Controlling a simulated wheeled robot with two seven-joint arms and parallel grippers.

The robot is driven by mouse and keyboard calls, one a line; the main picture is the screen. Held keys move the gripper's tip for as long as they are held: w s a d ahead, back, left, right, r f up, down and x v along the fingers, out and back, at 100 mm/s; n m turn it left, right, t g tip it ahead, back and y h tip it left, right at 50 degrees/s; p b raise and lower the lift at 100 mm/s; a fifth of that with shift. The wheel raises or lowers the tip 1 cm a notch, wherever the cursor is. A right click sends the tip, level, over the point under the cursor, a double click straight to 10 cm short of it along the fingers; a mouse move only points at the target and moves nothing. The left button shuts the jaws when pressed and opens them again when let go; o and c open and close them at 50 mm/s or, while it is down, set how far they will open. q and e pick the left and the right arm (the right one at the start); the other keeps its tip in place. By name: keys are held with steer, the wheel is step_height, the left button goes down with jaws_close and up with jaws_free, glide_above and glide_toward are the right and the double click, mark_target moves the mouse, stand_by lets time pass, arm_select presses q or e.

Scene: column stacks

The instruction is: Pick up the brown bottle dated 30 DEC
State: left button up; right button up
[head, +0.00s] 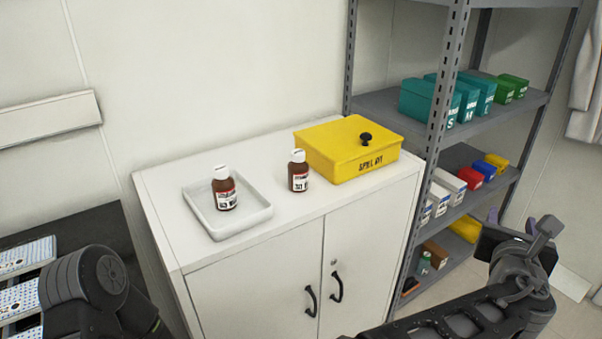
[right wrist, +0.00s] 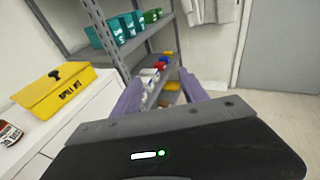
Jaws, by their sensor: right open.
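Two brown bottles with white caps and red-and-white labels stand upright on a white cabinet (head: 255,241). One bottle (head: 225,189) stands in a shallow white tray (head: 257,218). The other bottle (head: 298,171) stands on the bare top, beside the yellow box. The dates on both labels are too small to read surely. One bottle (right wrist: 9,133) shows partly at the left edge of the right wrist view. My right gripper (right wrist: 160,92) is open and empty, pointing toward the shelf, apart from both bottles. My left arm shows at lower left; its gripper is not in view.
A yellow lidded spill box (head: 348,152) stands at the cabinet's back right. A grey metal shelf (head: 391,104) with teal, green and other coloured boxes stands to the right. The front strip of the cabinet top is clear.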

stand_by(0.4)
steer(key=s+d+f+m+g+y, duration=0.1)
steer(key=d+f+m+g, duration=0.15)
steer(key=f, duration=0.85)
steer(key=s+d+f+m+g, duration=0.1)
steer(key=f+m+g, duration=0.25)
steer(key=f, duration=0.85)
steer(key=s+a+f+m+g+y, duration=0.25)
steer(key=s+f+m, duration=0.25)
steer(key=f, duration=0.6)
steer(key=s+a+f+m+g+y, duration=0.15)
steer(key=s+a+f+m, duration=0.35)
steer(key=f, duration=0.6)
steer(key=s+a+f+m+g+y, duration=0.2)
steer(key=s+a+f+m+g, duration=0.1)
steer(key=s+a+f+m, duration=0.5)
steer(key=a+r+m+y, duration=0.2)
steer(key=a+m+y, duration=0.3)
steer(key=a, duration=1.3)
steer(key=m, duration=0.2)
steer(key=shift+w+a+r+m, duration=0.15)
steer(key=shift+w+a+m, duration=0.15)
steer(key=shift+a, duration=0.1)
steer(key=shift+c, duration=0.2)
